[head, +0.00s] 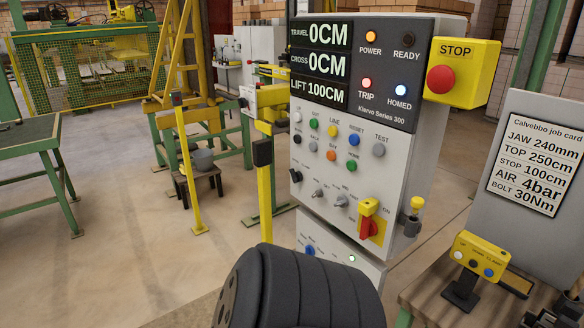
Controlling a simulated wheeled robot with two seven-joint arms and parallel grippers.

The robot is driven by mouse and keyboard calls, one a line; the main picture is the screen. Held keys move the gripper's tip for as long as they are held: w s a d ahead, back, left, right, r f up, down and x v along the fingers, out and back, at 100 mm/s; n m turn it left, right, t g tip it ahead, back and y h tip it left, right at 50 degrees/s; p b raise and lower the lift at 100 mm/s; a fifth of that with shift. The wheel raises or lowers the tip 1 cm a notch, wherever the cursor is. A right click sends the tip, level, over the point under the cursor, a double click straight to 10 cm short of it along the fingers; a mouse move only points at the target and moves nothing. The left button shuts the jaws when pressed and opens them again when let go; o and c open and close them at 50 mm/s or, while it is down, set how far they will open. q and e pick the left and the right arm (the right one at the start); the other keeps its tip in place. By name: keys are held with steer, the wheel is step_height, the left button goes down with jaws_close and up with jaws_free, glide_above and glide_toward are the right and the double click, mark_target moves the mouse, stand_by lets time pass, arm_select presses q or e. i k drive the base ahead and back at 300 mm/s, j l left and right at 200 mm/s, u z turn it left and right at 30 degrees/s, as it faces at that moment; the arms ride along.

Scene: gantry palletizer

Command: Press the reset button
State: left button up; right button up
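The grey control cabinet (385,115) stands upright at the centre right. Its reset button, a small blue round button (354,139) under the RESET label, is in the upper button row. A yellow button (333,131) is to its left and a grey button (378,150) under TEST is to its right. The POWER lamp (371,37) glows orange, the TRIP lamp (367,83) red and the HOMED lamp (401,90) whitish; the READY lamp (407,55) looks dark. Neither gripper shows.
A red STOP button (440,79) on a yellow box juts out at the cabinet's upper right. A red-and-yellow switch (368,219) sits lower down. A yellow post (264,190) stands left of the cabinet. A small yellow button box (480,256) stands on the bench at right.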

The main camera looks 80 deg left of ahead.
mark_target(354, 140)
steer(key=u, duration=2.5)
